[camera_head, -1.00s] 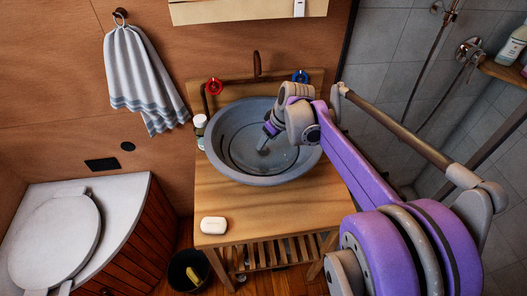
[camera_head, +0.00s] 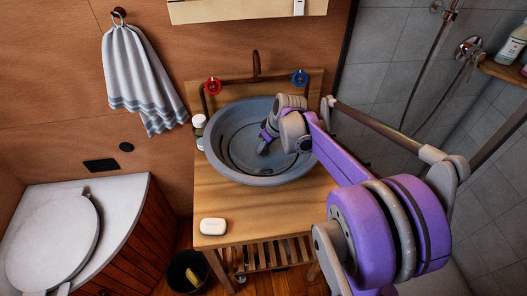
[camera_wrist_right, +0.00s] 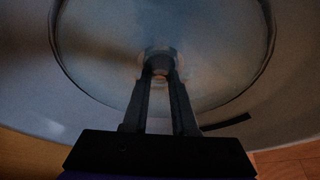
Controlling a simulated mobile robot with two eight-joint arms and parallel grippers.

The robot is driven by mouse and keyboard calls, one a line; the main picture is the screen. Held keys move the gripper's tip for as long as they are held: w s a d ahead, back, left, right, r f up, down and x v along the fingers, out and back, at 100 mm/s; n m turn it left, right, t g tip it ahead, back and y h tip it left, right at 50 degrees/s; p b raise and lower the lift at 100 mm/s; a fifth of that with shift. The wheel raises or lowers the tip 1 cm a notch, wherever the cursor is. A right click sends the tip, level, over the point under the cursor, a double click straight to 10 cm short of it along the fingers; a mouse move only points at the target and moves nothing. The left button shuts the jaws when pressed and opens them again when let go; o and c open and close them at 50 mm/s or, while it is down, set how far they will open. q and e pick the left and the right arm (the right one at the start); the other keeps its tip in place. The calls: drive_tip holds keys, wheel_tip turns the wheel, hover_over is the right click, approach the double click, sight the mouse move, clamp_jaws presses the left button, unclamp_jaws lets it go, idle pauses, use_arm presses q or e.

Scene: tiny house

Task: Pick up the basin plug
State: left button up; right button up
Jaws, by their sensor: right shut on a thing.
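The grey round basin (camera_head: 226,132) stands on the wooden washstand. My right gripper (camera_head: 263,149) reaches down into it from the right, its tips low inside the bowl. In the right wrist view my right gripper (camera_wrist_right: 160,78) has its two dark fingers close together on the basin plug (camera_wrist_right: 160,58), a small dim round piece at the fingertips. The plug sits near the middle of the basin floor in that view; I cannot tell whether it is lifted. In the head view the plug is hidden by the gripper. My left gripper is not in view.
A white soap bar (camera_head: 213,226) lies on the washstand's front left (camera_head: 255,215). A small bottle (camera_head: 199,124) stands left of the basin. The tap (camera_head: 256,66) with red and blue handles rises behind it. A dark bin (camera_head: 187,272) stands on the floor.

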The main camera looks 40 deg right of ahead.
drive_tip(key=shift+r, duration=0.1)
clamp_jaws()
wheel_tip(320, 180, up, 10)
drive_tip(key=p, duration=0.1)
